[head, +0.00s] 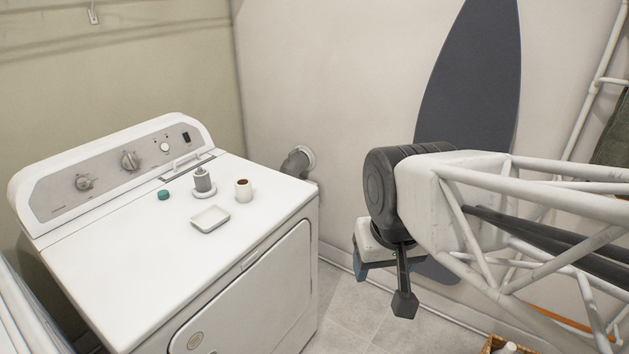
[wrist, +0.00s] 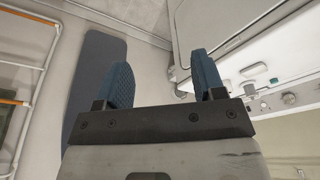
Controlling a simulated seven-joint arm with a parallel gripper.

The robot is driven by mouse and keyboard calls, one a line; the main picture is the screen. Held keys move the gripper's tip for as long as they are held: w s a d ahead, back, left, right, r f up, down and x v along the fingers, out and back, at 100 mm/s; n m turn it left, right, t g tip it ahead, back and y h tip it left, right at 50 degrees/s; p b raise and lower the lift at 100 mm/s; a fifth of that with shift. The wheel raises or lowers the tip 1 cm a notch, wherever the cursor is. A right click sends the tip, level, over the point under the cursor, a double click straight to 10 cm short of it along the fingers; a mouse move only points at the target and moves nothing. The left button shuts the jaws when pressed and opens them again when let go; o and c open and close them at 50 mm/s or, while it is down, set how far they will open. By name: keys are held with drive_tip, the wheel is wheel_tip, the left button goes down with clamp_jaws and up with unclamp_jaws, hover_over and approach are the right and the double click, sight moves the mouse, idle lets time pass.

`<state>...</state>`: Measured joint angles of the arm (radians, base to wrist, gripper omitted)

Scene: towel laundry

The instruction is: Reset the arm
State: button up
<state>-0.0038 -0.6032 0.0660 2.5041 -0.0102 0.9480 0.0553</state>
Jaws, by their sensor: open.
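My gripper (wrist: 165,68) is open in the wrist view. Its two blue pads stand apart with nothing between them. In the head view one blue finger (head: 360,268) shows low beside the white machine, and the rest of the gripper is partly hidden behind my arm. My arm reaches in from the right of the head view, bent, with its end in the free space right of the machine, apart from it.
A white laundry machine (head: 125,280) stands left. On its top are a green item (head: 164,194), a dispenser (head: 203,183), a cup (head: 243,192) and a dish (head: 210,218). An ironing board (head: 475,85) leans on the wall; a basket (head: 497,343) is bottom right.

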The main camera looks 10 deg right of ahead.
drive_tip(key=shift+s+d+f, duration=0.2)
drive_tip(key=shift+s+f, duration=0.3)
drive_tip(key=shift+s, duration=0.35)
